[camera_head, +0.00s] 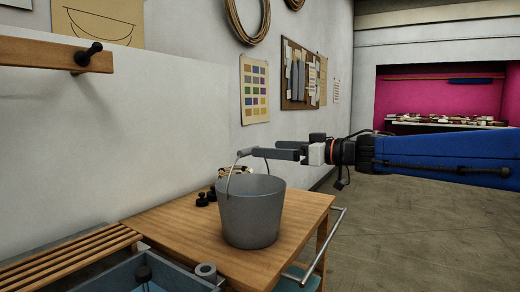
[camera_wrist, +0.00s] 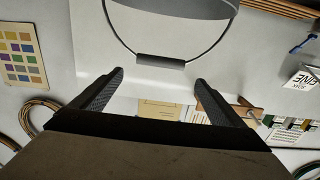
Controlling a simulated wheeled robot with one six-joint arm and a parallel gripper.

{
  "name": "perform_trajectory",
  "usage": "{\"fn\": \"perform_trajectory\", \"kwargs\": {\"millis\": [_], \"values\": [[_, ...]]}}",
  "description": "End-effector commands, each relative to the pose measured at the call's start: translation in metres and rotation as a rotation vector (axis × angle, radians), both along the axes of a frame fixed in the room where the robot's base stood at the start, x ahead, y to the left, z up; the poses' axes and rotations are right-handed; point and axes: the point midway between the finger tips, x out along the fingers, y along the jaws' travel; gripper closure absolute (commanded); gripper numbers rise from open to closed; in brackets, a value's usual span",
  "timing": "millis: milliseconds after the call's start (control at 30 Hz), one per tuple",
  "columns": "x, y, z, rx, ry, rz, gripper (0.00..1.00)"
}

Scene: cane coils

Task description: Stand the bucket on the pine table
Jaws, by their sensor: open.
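The grey bucket (camera_head: 250,215) stands upright on the pine table (camera_head: 188,222), with its wire handle raised above the rim. My gripper (camera_head: 263,149) is level with the top of the handle and just right of it, reaching in from the right. In the wrist view, my gripper (camera_wrist: 159,77) is open, its fingers apart with nothing between them. The handle's dark grip (camera_wrist: 160,61) lies just beyond the fingertips, centred on the gap. The bucket's rim (camera_wrist: 175,8) shows at the top edge of that view. The bucket's inside is mostly hidden.
Small black objects (camera_head: 204,197) sit left of the bucket on the table. A metal rail (camera_head: 325,247) runs along the table's right edge. A slatted wooden rack (camera_head: 65,262) and a blue basin (camera_head: 105,279) are at front left. A wall (camera_head: 190,110) rises behind; open floor (camera_head: 430,230) lies right.

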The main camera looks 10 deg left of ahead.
Motion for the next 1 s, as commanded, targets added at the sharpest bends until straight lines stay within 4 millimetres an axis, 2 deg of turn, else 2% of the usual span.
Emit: {"fn": "perform_trajectory", "kwargs": {"millis": [100,200,667,767,833,967,1000], "values": [[-0.006,-0.018,0.001,0.001,0.001,-0.002,0.07],[-0.009,-0.026,0.001,0.001,0.001,-0.001,0.07],[-0.009,-0.039,0.004,0.008,-0.012,-0.034,0.07],[-0.001,-0.059,0.01,0.029,-0.039,-0.132,0.07],[0.007,-0.083,0.015,0.044,-0.065,-0.241,0.07],[0.02,-0.147,0.012,0.046,-0.091,-0.504,0.07],[0.021,-0.17,0.008,0.038,-0.09,-0.587,0.07]]}}
